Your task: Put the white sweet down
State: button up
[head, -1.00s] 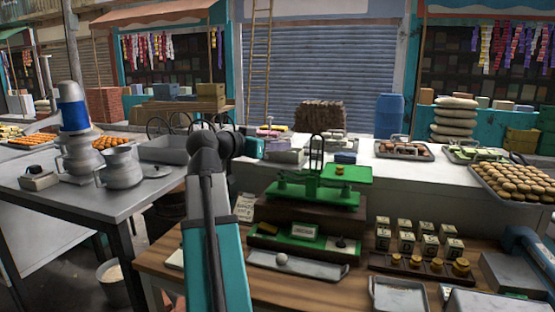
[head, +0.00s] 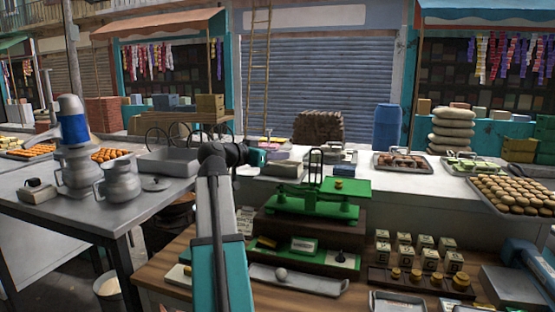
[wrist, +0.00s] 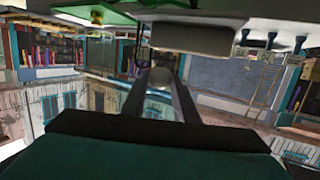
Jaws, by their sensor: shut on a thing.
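My gripper (head: 260,157) reaches out behind my forearm in the head view, above the white counter. Its two fingers (wrist: 160,90) show in the wrist view, shut on a small round thing, the white sweet (wrist: 161,76), which looks grey in the shade. The sweet is held in the air; it cannot be made out in the head view.
Small labelled boxes (head: 418,254) and brass weights (head: 415,275) stand right of the scale. A tray of round brown sweets (head: 510,192) lies far right. Metal pots (head: 118,182) stand on the left table. Trays and boxes crowd the counter behind the scale.

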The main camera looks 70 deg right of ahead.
jog(key=d, duration=0.2)
jog(key=w+d, duration=0.1)
jog(key=d, duration=0.1)
jog(key=w+d+p, duration=0.1)
jog(key=d, duration=0.1)
jog(key=shift+d+f, duration=0.15)
jog(key=shift+f, duration=0.15)
jog(key=shift+d, duration=0.1)
jog(key=shift+w+d, duration=0.15)
jog(key=shift+d, duration=0.25)
jog(key=shift+d+f, duration=0.15)
jog(key=shift+f, duration=0.05)
jog(key=shift+f+p, duration=0.65)
jog(key=shift+f, duration=1)
